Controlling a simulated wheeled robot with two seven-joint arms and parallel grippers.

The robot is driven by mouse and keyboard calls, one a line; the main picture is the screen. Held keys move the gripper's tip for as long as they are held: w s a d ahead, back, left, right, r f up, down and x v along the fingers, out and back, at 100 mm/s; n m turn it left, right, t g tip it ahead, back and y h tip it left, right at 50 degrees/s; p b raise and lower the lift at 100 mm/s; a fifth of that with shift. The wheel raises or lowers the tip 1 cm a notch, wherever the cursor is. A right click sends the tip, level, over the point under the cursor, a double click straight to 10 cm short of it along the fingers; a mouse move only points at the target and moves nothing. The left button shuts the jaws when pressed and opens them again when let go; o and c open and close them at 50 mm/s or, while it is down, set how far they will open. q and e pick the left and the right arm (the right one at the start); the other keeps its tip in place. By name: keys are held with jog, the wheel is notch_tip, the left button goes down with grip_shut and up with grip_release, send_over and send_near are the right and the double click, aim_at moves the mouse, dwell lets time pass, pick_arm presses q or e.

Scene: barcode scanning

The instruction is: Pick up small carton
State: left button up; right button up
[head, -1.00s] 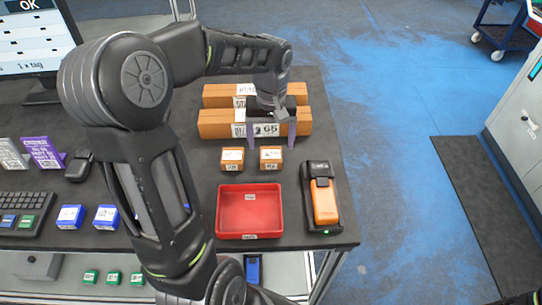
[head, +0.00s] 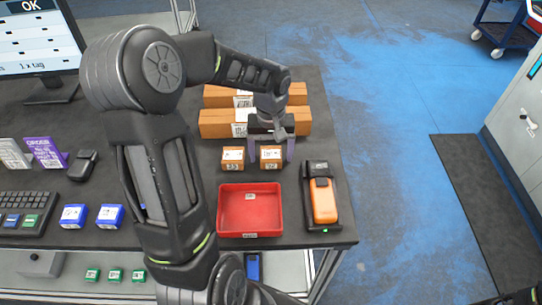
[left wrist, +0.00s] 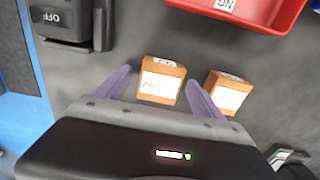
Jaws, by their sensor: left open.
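Two small orange cartons with white labels stand side by side on the dark table, the left carton (head: 233,158) and the right carton (head: 271,157). My left gripper (head: 270,153) is open, with its purple fingers on either side of the right carton. In the left wrist view, the gripper (left wrist: 160,77) has that carton (left wrist: 161,82) between its fingertips, with a gap to the left finger. The other carton (left wrist: 229,92) is just outside the right finger. Whether a finger touches either carton is unclear.
A red tray (head: 222,212) lies in front of the cartons. An orange and black scanner (head: 323,203) rests in its holder on the right. Long brown boxes (head: 215,123) lie behind the cartons. Blue boxes (head: 110,216) and a keyboard (head: 30,212) are at the left.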

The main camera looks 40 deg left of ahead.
aim_at(271, 154)
pick_arm(q)
jog(key=shift+c, duration=0.4)
jog(key=c, duration=1.5)
notch_tip(271, 154, up, 10)
jog(key=shift+r+b, duration=0.1)
jog(key=shift+b, duration=0.55)
